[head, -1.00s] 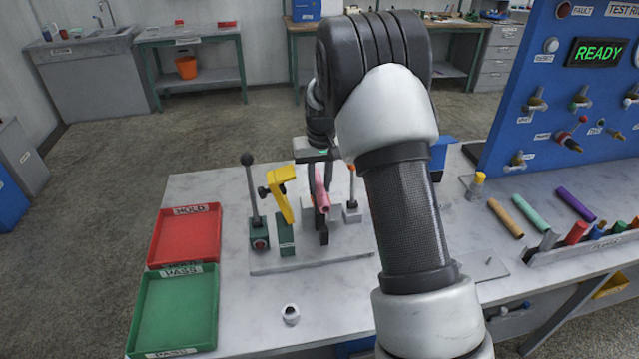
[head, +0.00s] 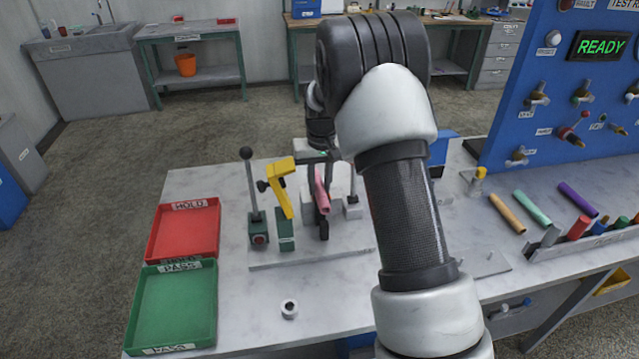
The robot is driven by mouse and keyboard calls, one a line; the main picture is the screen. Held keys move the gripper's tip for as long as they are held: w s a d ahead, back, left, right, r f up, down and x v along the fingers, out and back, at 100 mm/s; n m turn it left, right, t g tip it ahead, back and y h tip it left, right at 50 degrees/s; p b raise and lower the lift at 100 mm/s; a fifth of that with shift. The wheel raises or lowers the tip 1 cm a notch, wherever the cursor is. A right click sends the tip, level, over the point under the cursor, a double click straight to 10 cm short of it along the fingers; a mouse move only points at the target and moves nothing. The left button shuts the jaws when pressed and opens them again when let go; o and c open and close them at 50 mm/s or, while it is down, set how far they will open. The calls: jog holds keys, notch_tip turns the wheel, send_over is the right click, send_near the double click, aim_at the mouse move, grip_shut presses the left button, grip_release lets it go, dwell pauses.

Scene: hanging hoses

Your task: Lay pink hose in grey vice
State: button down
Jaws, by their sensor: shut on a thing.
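The pink hose (head: 321,192) is a short tube in the middle of the bench, tilted, with its near end toward me. My gripper (head: 322,172) points down over it and is shut on it, with the fingers partly hidden behind the hose and my arm. A grey block (head: 308,203), possibly the grey vice, stands just behind and beside the hose. A dark upright part (head: 322,228) is below the hose. I cannot tell whether the hose touches the block or lies in it.
A yellow clamp on a green block (head: 286,242) and a black-knobbed lever (head: 252,195) stand left of the hose. A red tray (head: 160,254) and a green tray (head: 144,310) lie at the left edge. A white ring (head: 289,309) lies in front. Loose tubes (head: 531,207) lie right.

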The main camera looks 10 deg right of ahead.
aim_at(321, 192)
jog(key=shift+f+b, duration=0.45)
jog(key=shift+f, duration=0.35)
jog(key=c, duration=1.4)
grip_release()
jog(key=shift+c, duration=0.2)
jog(key=shift+r, duration=0.1)
notch_tip(321, 192, up, 17)
jog(key=s, duration=0.2)
jog(key=shift+r+p, duration=0.15)
jog(key=shift+p, duration=0.25)
jog(key=shift+s, duration=0.1)
